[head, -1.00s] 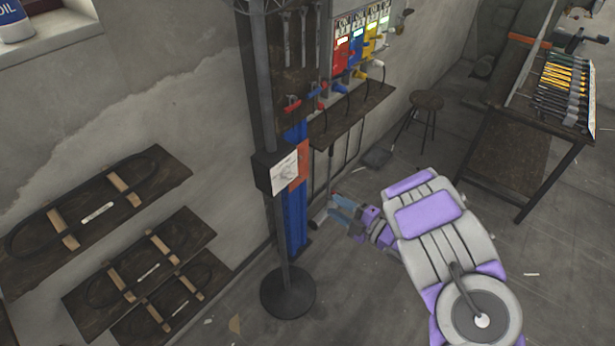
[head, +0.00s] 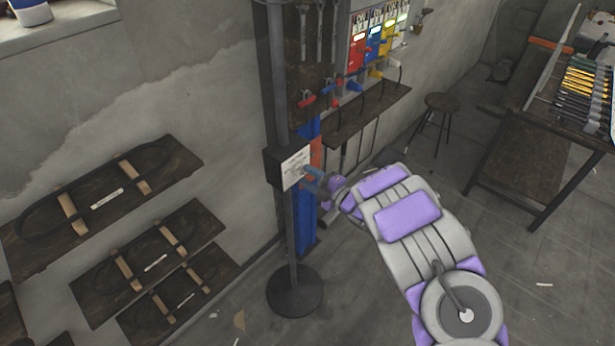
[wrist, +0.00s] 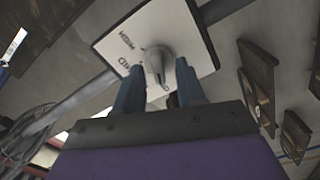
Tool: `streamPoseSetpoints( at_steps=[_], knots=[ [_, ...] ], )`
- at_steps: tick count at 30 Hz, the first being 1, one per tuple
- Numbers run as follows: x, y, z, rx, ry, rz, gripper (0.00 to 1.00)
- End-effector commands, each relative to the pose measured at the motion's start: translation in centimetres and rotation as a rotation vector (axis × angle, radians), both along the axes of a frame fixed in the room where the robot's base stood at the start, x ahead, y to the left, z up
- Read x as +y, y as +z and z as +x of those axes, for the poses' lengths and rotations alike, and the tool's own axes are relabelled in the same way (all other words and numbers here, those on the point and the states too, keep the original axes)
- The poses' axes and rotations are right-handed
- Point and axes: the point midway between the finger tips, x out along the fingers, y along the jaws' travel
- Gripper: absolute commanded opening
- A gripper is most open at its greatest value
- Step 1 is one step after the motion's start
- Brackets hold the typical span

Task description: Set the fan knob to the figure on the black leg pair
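The fan knob (wrist: 155,62) is a grey dial on a white plate (wrist: 180,22) with printed words around it, seen rotated in the wrist view. In the head view the plate (head: 295,168) is on a dark box on the fan's pole (head: 284,225). My gripper (head: 308,173) is at the plate's right side in the head view. In the wrist view my gripper (wrist: 157,72) is open, with one blue finger on each side of the knob. I cannot tell whether the fingers touch it. I cannot make out a black leg pair or its figure.
The fan's round base (head: 295,290) stands on the floor. A narrow shelf (head: 365,115) under coloured dispensers, a stool (head: 442,102) and a tool table (head: 520,165) are to the right. Floor around the base is mostly clear.

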Motion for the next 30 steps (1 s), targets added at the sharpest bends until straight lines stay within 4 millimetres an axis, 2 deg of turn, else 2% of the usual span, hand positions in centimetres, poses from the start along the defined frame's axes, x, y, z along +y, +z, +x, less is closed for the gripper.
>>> streamPoseSetpoints(
  at_steps=[4,13,25,30],
  knots=[
    [0.67,0.02,0.60,0.000,-0.002,-0.001,0.39],
    [0.82,0.03,0.70,0.000,-0.003,-0.002,0.39],
    [0.81,-0.01,0.67,0.001,-0.001,-0.001,0.00],
    [0.81,-0.08,0.65,0.002,-0.001,-0.003,0.00]
  ],
)
